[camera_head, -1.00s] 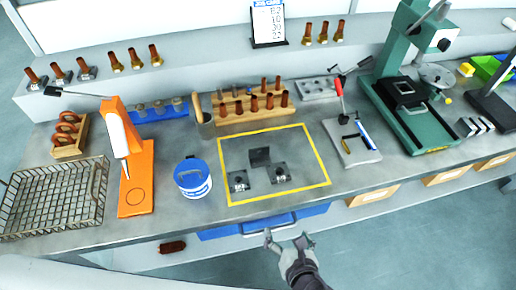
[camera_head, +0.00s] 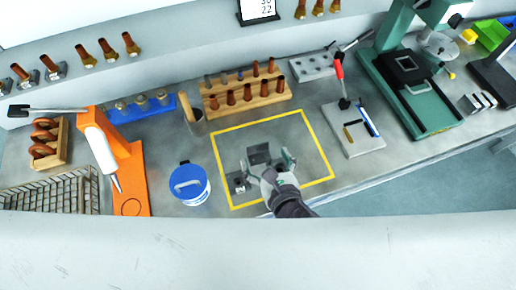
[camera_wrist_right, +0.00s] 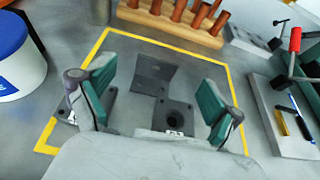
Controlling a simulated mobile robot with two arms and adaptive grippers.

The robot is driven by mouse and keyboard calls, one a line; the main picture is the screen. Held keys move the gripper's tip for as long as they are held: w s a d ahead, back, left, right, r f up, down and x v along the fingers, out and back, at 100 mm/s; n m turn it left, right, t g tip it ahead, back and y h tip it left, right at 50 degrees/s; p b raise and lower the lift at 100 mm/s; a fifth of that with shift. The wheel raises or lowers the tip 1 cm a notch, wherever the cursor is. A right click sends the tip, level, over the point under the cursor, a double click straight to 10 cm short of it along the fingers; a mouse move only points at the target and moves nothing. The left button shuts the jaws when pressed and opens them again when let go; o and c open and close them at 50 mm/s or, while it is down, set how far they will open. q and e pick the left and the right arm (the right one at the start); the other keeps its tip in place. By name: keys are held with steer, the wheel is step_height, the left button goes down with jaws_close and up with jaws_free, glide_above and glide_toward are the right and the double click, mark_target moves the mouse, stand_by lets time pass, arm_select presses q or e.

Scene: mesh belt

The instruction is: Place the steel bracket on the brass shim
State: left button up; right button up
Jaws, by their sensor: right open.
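Inside a yellow outline (camera_head: 322,150) on the bench is a dark grey bent-plate bracket (camera_head: 258,153). In the right wrist view the bracket (camera_wrist_right: 155,74) stands between and beyond the open fingers. My right gripper (camera_head: 268,164) is open and empty over the marked area. A dark block with a round hole (camera_wrist_right: 176,116) lies nearer, between the fingers. A second dark block (camera_head: 238,183) lies to the left, partly hidden by a finger in the right wrist view. I cannot single out a brass shim by its colour in the outline. My left gripper is not in view.
A blue-lidded tub (camera_head: 189,184) stands left of the outline. A wooden rack of copper-topped pieces (camera_head: 246,97) stands behind it. A grey plate with a red-handled clamp (camera_head: 352,130) is to the right. The green press (camera_head: 420,95) stands further right.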

mark_target(258, 145)
steer(key=shift+w+a+f, duration=0.15)
steer(key=shift+w+f, duration=0.05)
steer(key=shift+w, duration=0.35)
steer(key=shift+w+f, duration=0.1)
steer(key=shift+w, duration=0.1)
steer(key=p+x, duration=0.1)
steer(key=x, duration=0.3)
steer(key=shift+a+f, duration=0.15)
steer(key=shift+f, duration=0.1)
steer(key=shift+w+a+f, duration=0.15)
steer(key=shift+w+f, duration=0.05)
steer(key=shift+w, duration=0.2)
steer(key=shift+c, duration=1.4)
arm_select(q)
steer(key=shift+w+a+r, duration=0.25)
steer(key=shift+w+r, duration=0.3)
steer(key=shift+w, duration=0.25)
arm_select(e)
steer(key=c, duration=1.1)
steer(key=shift+r, duration=0.1)
